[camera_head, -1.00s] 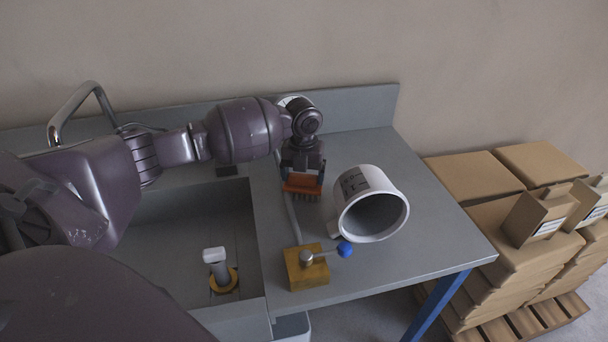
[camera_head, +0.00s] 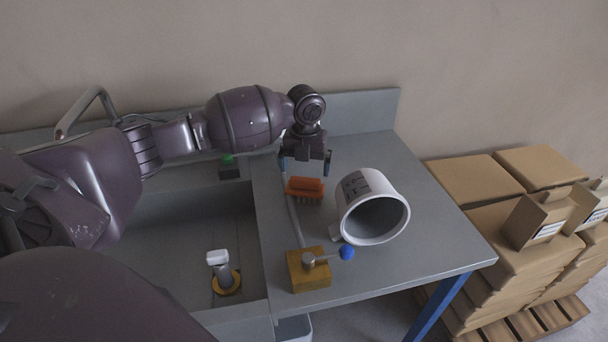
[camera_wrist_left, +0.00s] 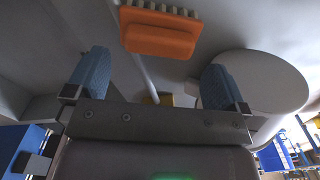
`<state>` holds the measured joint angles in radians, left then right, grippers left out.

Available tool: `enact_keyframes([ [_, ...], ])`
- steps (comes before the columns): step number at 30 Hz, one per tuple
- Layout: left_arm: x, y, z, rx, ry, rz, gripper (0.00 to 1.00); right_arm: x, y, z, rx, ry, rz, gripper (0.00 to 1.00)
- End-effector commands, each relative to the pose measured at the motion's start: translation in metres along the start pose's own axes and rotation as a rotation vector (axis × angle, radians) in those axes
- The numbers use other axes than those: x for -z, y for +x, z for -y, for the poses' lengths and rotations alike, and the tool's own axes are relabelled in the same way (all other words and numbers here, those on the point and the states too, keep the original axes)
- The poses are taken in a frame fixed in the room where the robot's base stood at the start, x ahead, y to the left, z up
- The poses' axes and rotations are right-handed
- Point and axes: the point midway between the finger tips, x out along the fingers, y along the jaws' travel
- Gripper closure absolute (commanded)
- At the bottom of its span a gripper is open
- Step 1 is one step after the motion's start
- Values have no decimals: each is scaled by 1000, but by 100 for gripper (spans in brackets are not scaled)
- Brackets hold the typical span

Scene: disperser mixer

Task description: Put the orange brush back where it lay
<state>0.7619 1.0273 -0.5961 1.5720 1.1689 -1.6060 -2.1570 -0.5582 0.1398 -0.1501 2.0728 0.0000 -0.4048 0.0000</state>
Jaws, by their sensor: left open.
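My right gripper is not in view.
The white vessel (camera_head: 350,210) lies on its side close to the brush. A yellow valve block (camera_head: 308,272) with a blue-knobbed lever stands in front. A sink (camera_head: 185,250) is at left. Cardboard boxes (camera_head: 535,165) are stacked at right.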

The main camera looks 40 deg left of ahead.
Motion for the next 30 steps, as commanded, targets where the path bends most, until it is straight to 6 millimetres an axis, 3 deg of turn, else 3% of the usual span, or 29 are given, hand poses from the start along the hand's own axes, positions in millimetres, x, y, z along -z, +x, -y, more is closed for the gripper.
enact_keyframes([
  [1, -1, -15, 0, 3, 0, 7, 0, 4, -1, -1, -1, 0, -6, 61],
  [6, 0, -47, 0, 3, 2, 5, 0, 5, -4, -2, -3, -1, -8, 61],
  [12, 0, -71, 0, 1, 0, 2, 0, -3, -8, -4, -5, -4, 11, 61],
  [30, 0, -80, 0, 0, 0, 0, 0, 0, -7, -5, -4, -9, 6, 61],
])
